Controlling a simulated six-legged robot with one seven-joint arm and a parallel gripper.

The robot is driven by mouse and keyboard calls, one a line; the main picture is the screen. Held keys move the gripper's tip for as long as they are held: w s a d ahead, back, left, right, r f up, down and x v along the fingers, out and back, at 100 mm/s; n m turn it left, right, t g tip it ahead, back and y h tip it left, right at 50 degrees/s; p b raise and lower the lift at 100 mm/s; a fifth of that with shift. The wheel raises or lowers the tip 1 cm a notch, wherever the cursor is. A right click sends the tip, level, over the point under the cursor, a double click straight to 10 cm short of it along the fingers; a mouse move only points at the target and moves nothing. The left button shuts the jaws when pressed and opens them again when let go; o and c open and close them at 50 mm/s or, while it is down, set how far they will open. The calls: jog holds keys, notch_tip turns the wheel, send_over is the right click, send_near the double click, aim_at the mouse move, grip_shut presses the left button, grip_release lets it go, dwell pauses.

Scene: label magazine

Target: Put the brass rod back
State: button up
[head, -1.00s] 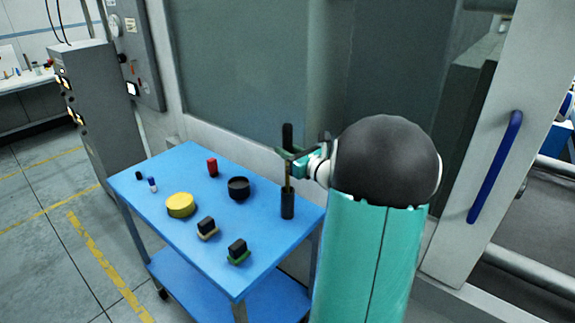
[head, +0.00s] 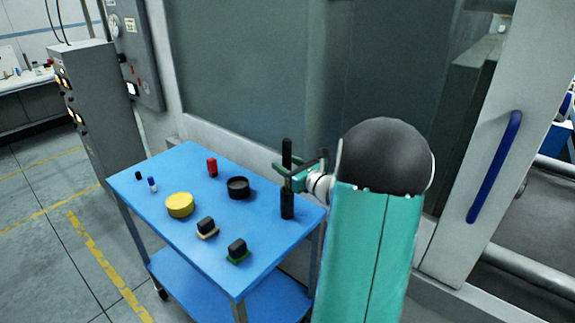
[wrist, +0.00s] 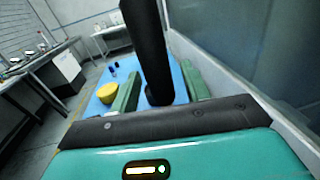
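The brass rod (head: 287,153) shows only as its dark grip, upright over a black cylindrical holder (head: 287,205) at the right corner of the blue cart (head: 190,255). No brass shows between grip and holder; the rod appears sunk in it. My gripper (head: 290,176) is around the lower part of the grip, its green fingers spread apart. In the wrist view the dark grip (wrist: 147,45) passes between the fingers, with a gap beside the left one. Whether the right finger touches it I cannot tell.
On the cart are a yellow disc (head: 180,205), a dark round dish (head: 238,188), a red cylinder (head: 212,167), two dark-handled blocks (head: 207,228) (head: 238,250) and small bottles (head: 152,184). A glass-panelled wall (head: 260,80) rises close behind the cart.

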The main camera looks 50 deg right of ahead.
jog(key=shift+r, duration=0.15)
jog(key=s, duration=1.2)
jog(key=w+a+r+n+g+y, duration=0.15)
jog(key=a+n+g+y, duration=0.3)
jog(key=a+n, duration=0.75)
jog(key=w+a+n+g+y, duration=0.2)
jog(key=a+n+g+y, duration=0.25)
jog(key=a, duration=1.35)
jog(key=s+a+r+n+g+h, duration=0.2)
jog(key=s+a+n+h, duration=0.5)
jog(key=n, duration=1.3)
jog(key=s+a+g, duration=0.1)
jog(key=s+a, duration=0.2)
jog(key=shift+s+a+r+h, duration=0.3)
jog(key=shift+s+r+h, duration=0.05)
jog(key=shift+s+h, duration=0.05)
